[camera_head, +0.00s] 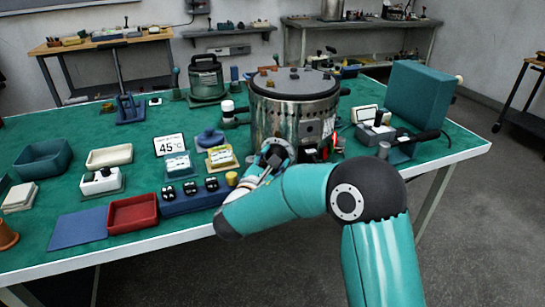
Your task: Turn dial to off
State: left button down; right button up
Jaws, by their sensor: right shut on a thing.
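A large metal pot (294,105) with a dark lid stands on the green bench top, a little right of the middle. My right arm comes in from the lower right and reaches across the front edge of the bench. My right gripper (272,156) is at the lower front of the pot, shut on what seems to be its dial. The gripper and wrist hide the dial, so its setting cannot be read. A small dark panel shows on the pot, right of the gripper. My left gripper is not in view.
A white card reading 45 °C (169,145) stands left of the pot. A blue block with black knobs (190,200) and a red tray (133,212) lie near the front edge. A teal box (419,95) stands at the right.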

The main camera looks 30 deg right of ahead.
jog(key=shift+n+p, duration=0.65)
jog(key=shift+n, duration=0.75)
jog(key=o, duration=1.2)
jog(key=shift+c, duration=0.2)
jog(key=v, duration=1.2)
jog(key=shift+f, duration=0.15)
